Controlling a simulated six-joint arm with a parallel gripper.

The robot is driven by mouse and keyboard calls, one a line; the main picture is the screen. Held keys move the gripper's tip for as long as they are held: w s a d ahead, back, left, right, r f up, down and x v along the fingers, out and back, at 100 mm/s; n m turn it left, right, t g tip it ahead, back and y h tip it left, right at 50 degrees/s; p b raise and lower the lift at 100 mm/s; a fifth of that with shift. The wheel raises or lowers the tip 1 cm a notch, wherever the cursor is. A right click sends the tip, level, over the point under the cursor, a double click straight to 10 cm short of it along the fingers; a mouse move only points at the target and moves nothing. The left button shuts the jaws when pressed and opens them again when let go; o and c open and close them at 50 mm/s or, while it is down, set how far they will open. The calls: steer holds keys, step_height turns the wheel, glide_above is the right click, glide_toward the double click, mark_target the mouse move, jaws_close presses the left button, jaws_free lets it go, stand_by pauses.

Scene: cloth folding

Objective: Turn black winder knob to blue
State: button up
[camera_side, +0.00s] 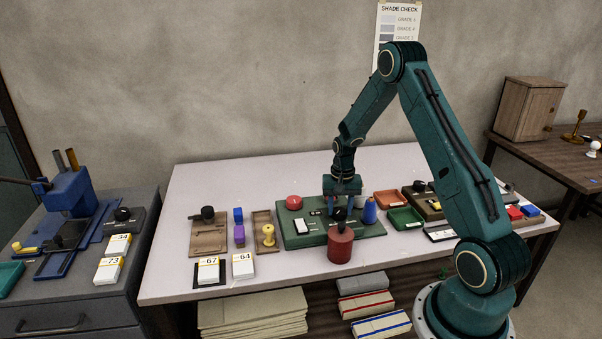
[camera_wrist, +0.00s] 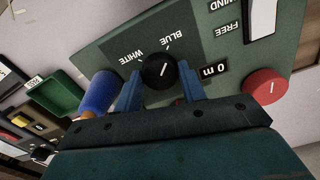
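The black winder knob (camera_wrist: 158,73) sits on the green panel (camera_wrist: 215,58), with printed words WHITE and BLUE beside it in the wrist view. The white line on the knob slants up and right, roughly toward the mark by BLUE. My gripper (camera_wrist: 160,80) has its two blue fingers on either side of the knob; I cannot tell whether they press on it. In the side view my gripper (camera_side: 341,208) is lowered over the panel (camera_side: 314,238), and the knob is mostly hidden there.
A red round button (camera_side: 293,202) and a white switch (camera_side: 302,227) are on the panel. Green (camera_side: 405,218) and orange trays (camera_side: 390,199) lie right.

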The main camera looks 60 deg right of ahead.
mark_target(340, 210)
steer(key=o, duration=0.4)
steer(key=shift+r, duration=0.15)
step_height(340, 210, up, 14)
steer(key=shift+f, duration=0.2)
stand_by(0.5)
